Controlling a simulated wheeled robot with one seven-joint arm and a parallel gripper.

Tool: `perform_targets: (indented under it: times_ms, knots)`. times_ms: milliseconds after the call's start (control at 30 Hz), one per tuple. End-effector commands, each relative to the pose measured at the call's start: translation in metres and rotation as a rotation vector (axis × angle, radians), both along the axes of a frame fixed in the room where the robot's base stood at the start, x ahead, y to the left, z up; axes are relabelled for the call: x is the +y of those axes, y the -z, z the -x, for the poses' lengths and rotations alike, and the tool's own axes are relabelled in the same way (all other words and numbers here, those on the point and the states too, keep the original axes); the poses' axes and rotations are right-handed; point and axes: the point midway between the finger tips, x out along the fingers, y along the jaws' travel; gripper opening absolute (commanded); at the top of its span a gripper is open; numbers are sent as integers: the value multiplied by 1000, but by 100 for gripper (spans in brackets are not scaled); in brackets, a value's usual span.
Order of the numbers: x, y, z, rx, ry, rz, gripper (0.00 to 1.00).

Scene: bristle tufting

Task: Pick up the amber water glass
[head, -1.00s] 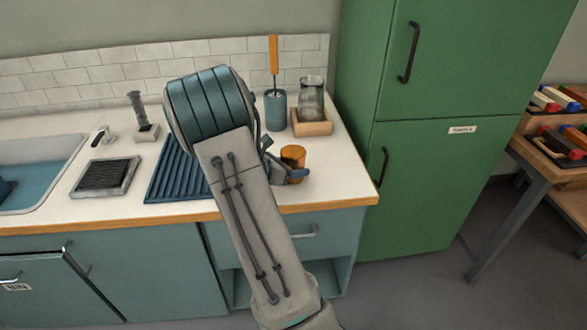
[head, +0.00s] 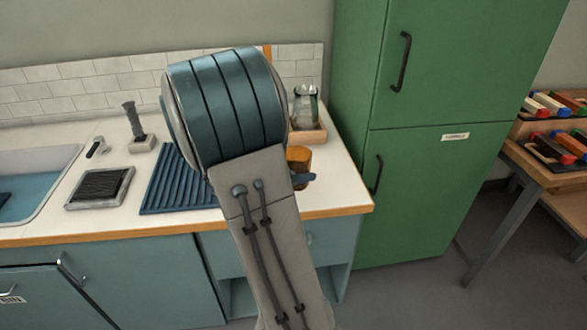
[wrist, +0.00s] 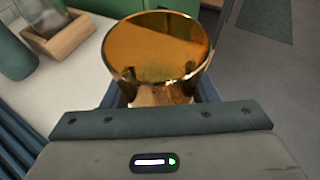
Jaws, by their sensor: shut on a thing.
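The amber water glass (wrist: 158,48) stands out large in the wrist view, its open rim facing the camera. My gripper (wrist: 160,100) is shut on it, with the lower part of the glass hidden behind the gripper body. In the head view the amber glass (head: 299,158) shows only in part at the right of my arm, near the counter's right end. A blue finger of my gripper (head: 303,177) shows beside it; the rest is hidden behind my arm. I cannot tell from these views whether the glass touches the counter.
A glass jar (head: 305,104) sits in a wooden tray (head: 310,136) behind the amber glass. A blue ribbed mat (head: 178,182) lies left of my arm, with a sink (head: 45,165) beyond. A green fridge (head: 440,180) stands close on the right.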

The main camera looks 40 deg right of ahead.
Motion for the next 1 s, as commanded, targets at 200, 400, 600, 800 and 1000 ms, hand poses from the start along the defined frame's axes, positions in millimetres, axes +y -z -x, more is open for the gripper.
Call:
perform_targets:
  times_ms: [200, 400, 600, 800, 1000]
  knots:
    - [7, -13, 18, -1, -1, 1, 21]
    - [11, -20, 29, -1, -1, 1, 21]
    - [14, -24, 36, 0, 0, 2, 21]
    - [15, -26, 39, 0, 0, 2, 21]
    - [15, -26, 39, 0, 0, 2, 21]
